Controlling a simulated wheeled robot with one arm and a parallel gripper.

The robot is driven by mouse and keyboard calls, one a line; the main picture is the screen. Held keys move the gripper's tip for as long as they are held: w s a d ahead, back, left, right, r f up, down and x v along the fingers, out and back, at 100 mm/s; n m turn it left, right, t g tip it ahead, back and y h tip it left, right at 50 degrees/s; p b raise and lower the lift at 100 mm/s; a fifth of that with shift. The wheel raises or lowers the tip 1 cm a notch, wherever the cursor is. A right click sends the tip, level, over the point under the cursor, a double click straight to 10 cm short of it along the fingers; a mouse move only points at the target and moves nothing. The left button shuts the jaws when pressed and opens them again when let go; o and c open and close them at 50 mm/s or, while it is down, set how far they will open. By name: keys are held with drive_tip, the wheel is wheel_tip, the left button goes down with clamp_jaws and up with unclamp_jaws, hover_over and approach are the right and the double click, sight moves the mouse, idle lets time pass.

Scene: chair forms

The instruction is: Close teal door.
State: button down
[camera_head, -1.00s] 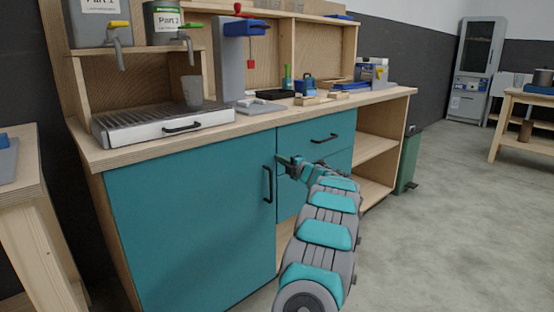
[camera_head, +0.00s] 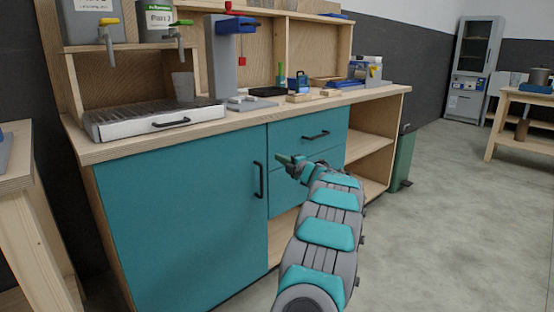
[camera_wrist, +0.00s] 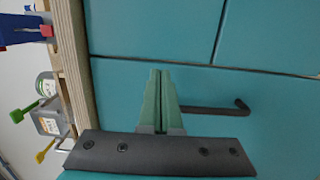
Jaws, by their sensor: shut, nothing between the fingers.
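The teal door (camera_head: 185,215) is the wide left front of the wooden cabinet, with a black vertical handle (camera_head: 258,180) near its right edge. It looks flush, or nearly so, with the drawer fronts beside it. The wrist view, turned sideways, shows the door (camera_wrist: 280,130) and its handle (camera_wrist: 215,109) near the fingers. My gripper (camera_head: 280,158) is right of and slightly above the handle, in front of the drawers. In the wrist view my gripper (camera_wrist: 160,72) has its green fingers together, holding nothing. Whether they touch the front cannot be told.
Two teal drawers (camera_head: 305,145) are right of the door, then open shelves (camera_head: 370,147) and a green bin (camera_head: 404,160). The counter above holds a drip tray (camera_head: 150,115) and several tools. A wooden table (camera_head: 20,190) stands at left.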

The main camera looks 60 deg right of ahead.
drive_tip(key=d+v, duration=0.1)
drive_tip(key=v, duration=0.7)
drive_tip(key=shift+s+b, duration=0.45)
drive_tip(key=shift+s, duration=0.15)
drive_tip(key=w+a+r+m+g+h, duration=0.25)
drive_tip(key=w+a+r+m, duration=0.25)
drive_tip(key=w+a, duration=0.55)
drive_tip(key=a+f+m+g+y, duration=0.2)
drive_tip(key=a+f+m+g, duration=0.2)
drive_tip(key=a, duration=1.1)
drive_tip(key=a+f+m+g+y, duration=0.2)
drive_tip(key=a+f+m+g, duration=0.15)
drive_tip(key=a, duration=1.15)
drive_tip(key=s+a+f+g+y, duration=0.2)
drive_tip(key=s+a+f+g, duration=0.2)
drive_tip(key=s+a, duration=1.1)
drive_tip(key=s+a+f+m+g+y, duration=0.1)
drive_tip(key=s+a+f+g+y, duration=0.2)
drive_tip(key=s+a, duration=1.2)
wheel_tip(320, 180, down, 3)
drive_tip(key=shift+s+r+g, duration=0.1)
drive_tip(key=shift+s+g, duration=0.6)
drive_tip(key=shift+s, duration=0.2)
